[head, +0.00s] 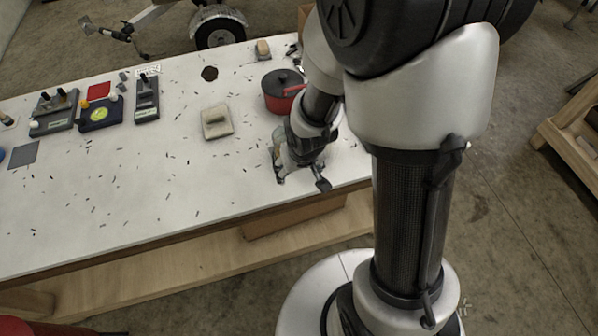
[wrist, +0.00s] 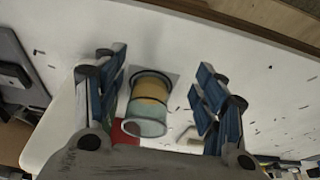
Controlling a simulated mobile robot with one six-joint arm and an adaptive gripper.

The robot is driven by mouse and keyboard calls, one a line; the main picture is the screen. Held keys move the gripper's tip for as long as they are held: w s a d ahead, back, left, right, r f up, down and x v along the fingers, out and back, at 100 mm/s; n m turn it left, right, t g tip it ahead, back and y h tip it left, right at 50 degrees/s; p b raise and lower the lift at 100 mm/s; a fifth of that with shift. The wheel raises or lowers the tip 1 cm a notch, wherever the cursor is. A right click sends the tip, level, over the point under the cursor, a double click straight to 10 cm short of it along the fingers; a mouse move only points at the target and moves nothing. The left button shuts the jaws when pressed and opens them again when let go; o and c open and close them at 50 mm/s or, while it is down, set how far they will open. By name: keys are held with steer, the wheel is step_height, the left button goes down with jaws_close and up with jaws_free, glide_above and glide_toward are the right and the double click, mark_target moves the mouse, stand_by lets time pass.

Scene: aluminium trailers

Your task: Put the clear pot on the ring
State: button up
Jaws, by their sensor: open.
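In the wrist view a clear pot (wrist: 146,118) with a dark rim and yellowish contents sits between the two fingers of my gripper (wrist: 160,80), with a gap visible on the right side. In the head view my gripper (head: 301,180) points down over the near right part of the white table, open, and largely hides the pot; only a pale glassy bit (head: 277,154) shows at its left. I cannot pick out a ring with certainty; a dark round flat piece (head: 209,73) lies toward the back of the table.
A red pot (head: 279,100) with a dark lid stands just behind my gripper. A beige square block (head: 216,122) lies to the left. Grey and blue devices (head: 100,113) stand at the far left. Small dark shavings litter the white table (head: 150,210); its near middle is otherwise free.

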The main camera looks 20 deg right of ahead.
steer(key=shift+s, duration=0.4)
steer(key=s+d+r+t, duration=0.1)
steer(key=s+r, duration=0.2)
steer(key=r, duration=0.5)
steer(key=s+r, duration=0.3)
steer(key=r, duration=0.5)
steer(key=s+r, duration=0.7)
steer(key=s, duration=0.3)
steer(key=shift+a, duration=0.15)
